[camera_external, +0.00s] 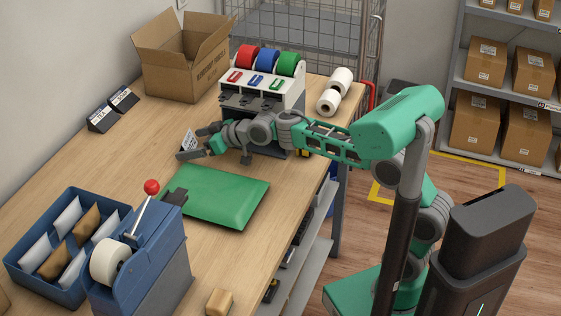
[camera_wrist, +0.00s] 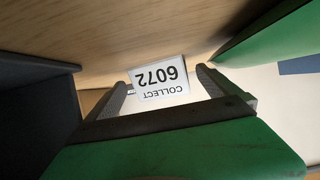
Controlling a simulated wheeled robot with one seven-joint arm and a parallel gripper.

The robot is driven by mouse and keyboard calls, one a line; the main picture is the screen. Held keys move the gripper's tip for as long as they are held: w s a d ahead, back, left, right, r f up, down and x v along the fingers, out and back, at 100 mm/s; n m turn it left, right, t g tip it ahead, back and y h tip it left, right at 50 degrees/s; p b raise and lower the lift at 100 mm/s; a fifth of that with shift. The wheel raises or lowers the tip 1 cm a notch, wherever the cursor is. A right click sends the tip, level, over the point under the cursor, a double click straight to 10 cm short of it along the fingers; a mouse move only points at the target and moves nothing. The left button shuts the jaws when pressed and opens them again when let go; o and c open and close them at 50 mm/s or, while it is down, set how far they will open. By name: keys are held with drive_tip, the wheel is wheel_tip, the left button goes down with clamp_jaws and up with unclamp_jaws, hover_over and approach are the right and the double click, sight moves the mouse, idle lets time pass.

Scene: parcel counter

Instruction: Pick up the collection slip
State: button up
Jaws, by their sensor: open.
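The collection slip (camera_wrist: 160,82) is a small white card reading "COLLECT 6072", upside down in the wrist view. It shows in the external view as a small white upright piece (camera_external: 188,141) near the fingertips, partly hidden by them. My gripper (camera_external: 193,144) is open, reaching left low over the wooden counter. In the wrist view the slip appears between the two grey fingers of my gripper (camera_wrist: 170,88), with gaps at both sides. I cannot tell how far past the fingertips it stands.
A white dispenser (camera_external: 262,92) with red, blue and green rolls stands behind my wrist. A green padded parcel (camera_external: 217,197) lies in front. An open cardboard box (camera_external: 183,70), black signs (camera_external: 112,108), a blue tray (camera_external: 30,268) and a blue tape dispenser (camera_external: 150,270) also occupy the counter.

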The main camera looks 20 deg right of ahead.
drive_tip(key=shift+x, duration=0.8)
drive_tip(key=shift+c, duration=0.2)
drive_tip(key=c, duration=1.3)
